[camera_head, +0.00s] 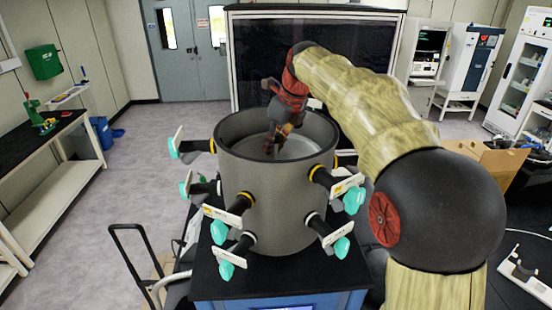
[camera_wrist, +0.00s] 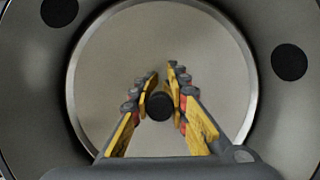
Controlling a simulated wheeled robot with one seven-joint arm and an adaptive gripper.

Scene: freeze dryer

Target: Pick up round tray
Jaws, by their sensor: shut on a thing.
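A grey cylindrical chamber (camera_head: 270,205) stands on a black-topped cart, open at the top. My gripper (camera_head: 274,150) reaches down through the opening, and its fingertips are inside, below the rim. In the wrist view the round tray (camera_wrist: 200,45) is a pale disc with a raised metal rim, lying inside the chamber. A dark round knob (camera_wrist: 159,106) shows near its middle. My gripper's yellow fingers (camera_wrist: 160,90) are closed around this knob, one on each side. In the head view part of the pale tray (camera_head: 300,148) shows beside the gripper; the knob is hidden.
Several valves with teal handles (camera_head: 225,262) stick out around the chamber wall. Dark round ports (camera_wrist: 289,62) show on its inner wall. A dark glass panel (camera_head: 255,60) stands behind the chamber. A cardboard box (camera_head: 490,160) is at the right, and a bench (camera_head: 40,150) at the left.

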